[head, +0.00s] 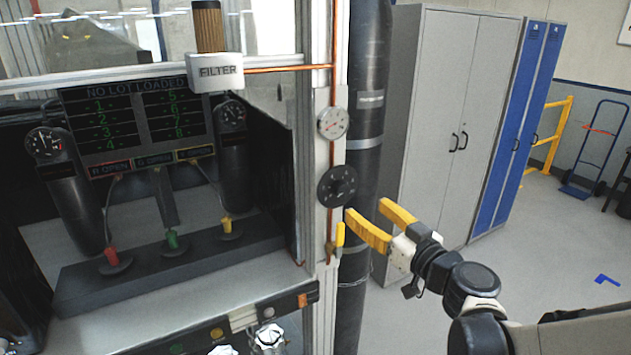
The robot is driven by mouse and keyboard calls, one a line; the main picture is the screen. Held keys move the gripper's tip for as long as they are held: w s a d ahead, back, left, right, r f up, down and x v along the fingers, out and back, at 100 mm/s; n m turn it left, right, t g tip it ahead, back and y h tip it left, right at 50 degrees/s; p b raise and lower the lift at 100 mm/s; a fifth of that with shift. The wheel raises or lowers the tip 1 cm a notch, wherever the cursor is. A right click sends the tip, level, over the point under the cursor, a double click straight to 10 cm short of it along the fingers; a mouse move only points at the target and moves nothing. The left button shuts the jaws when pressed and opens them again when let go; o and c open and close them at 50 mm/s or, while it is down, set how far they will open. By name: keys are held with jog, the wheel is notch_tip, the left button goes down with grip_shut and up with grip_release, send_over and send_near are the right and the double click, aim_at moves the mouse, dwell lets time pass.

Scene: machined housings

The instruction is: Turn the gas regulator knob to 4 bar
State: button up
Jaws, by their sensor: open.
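A black round knob (337,186) with pale marks is on the white machine post, most likely the gas regulator knob. Its setting is too small to read. A round pressure gauge (333,123) with a white face sits just above it, and its reading is also too small to tell. My gripper (364,222) has yellow fingers that are spread apart with nothing between them. It is to the right of and a little below the knob, with its fingers pointing left. In the picture it appears apart from the knob.
A yellow lever (340,239) is on the copper pipe below the knob. A thick dark pipe (366,120) runs vertically behind the post. The machine bay (170,262) holds red, green and yellow handles. Grey cabinets (455,110) stand behind, with open floor at right.

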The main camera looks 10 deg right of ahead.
aim_at(344, 193)
jog(key=x, duration=1.1)
jog(key=shift+f+b, duration=0.15)
jog(key=shift+b, duration=0.25)
jog(key=c, duration=1.2)
